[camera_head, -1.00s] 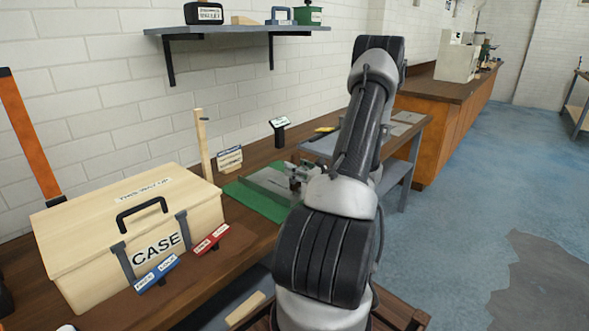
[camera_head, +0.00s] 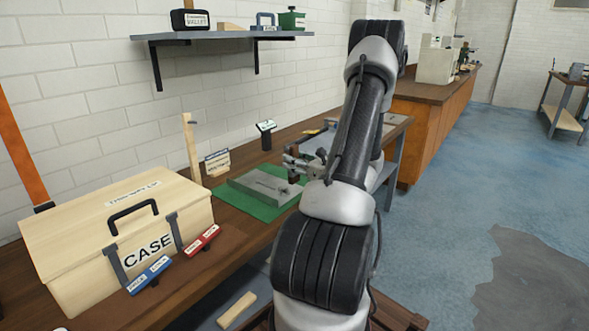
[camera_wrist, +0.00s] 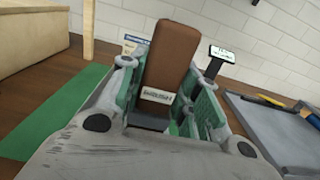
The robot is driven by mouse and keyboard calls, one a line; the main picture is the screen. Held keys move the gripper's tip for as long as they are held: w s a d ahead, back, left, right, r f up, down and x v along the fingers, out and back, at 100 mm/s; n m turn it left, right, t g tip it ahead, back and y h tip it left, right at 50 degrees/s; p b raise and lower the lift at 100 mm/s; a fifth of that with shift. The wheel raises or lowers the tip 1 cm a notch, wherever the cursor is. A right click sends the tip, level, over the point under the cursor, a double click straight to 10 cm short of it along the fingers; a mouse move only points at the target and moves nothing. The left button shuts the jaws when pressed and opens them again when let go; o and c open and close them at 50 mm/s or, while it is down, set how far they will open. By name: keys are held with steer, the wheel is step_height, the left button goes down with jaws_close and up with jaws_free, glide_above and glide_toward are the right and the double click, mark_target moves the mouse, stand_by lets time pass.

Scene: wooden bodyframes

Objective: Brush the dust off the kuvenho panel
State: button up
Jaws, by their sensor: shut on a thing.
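A grey flat panel (camera_head: 262,186) lies on a green mat (camera_head: 222,196) on the wooden bench. Darker marks show on its top; I cannot tell dust from surface colour. My gripper (camera_head: 297,166) is by the panel's right far corner. The mat also shows in the wrist view (camera_wrist: 52,115); the panel cannot be made out there. Whether the brush touches the panel is unclear.
A wooden case (camera_head: 115,240) stands at left, with blue (camera_head: 150,275) and red (camera_head: 202,240) labelled blocks before it. A wooden post (camera_head: 191,148), a small sign (camera_head: 217,162) and a black stand (camera_head: 265,134) are behind the mat. A shelf (camera_head: 225,36) hangs above.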

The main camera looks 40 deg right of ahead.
mark_target(296, 152)
steer(key=shift+r, duration=1.65)
steer(key=shift+w, duration=0.1)
